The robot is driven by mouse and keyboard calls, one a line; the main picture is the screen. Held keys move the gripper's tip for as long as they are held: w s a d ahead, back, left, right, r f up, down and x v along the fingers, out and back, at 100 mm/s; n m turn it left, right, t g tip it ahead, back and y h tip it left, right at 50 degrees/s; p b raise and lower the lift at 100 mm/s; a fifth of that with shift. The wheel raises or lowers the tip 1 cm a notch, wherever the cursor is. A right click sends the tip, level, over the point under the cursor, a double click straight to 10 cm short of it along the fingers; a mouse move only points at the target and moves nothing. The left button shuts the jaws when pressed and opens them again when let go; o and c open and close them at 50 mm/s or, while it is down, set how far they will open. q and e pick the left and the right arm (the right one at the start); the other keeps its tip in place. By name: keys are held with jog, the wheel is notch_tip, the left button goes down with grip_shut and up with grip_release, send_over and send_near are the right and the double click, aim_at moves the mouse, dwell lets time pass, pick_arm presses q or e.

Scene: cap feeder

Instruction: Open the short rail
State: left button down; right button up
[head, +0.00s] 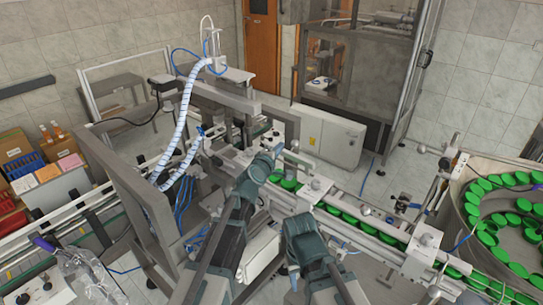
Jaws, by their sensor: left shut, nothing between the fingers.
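The cap line (375,228) runs from the middle of the head view down to the lower right. Green caps (333,211) lie in a row in its channel, between metal rails. I cannot tell for sure which piece is the short rail; a short light bar (297,158) lies at the line's upper left end. My left gripper (279,150) is at that end, close to the bar. It is shut with nothing held. Whether it touches the bar is too small to tell. My right arm stands bent at the bottom middle; its gripper does not show.
A round feeder bowl (490,165) with many green caps stands at the right. A grey machine frame (130,185) and a white ribbed hose (183,125) stand left of my arm. A white cabinet (328,136) is behind the line. Bare floor shows behind the line at right.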

pick_arm(q)
jog(key=shift+w+d+f, duration=0.1)
jog(key=shift+w+d, duration=0.15)
jog(key=shift+d, duration=0.35)
jog(key=shift+w+d+f, duration=0.1)
jog(key=shift+w+d, duration=0.15)
jog(key=shift+d, duration=0.35)
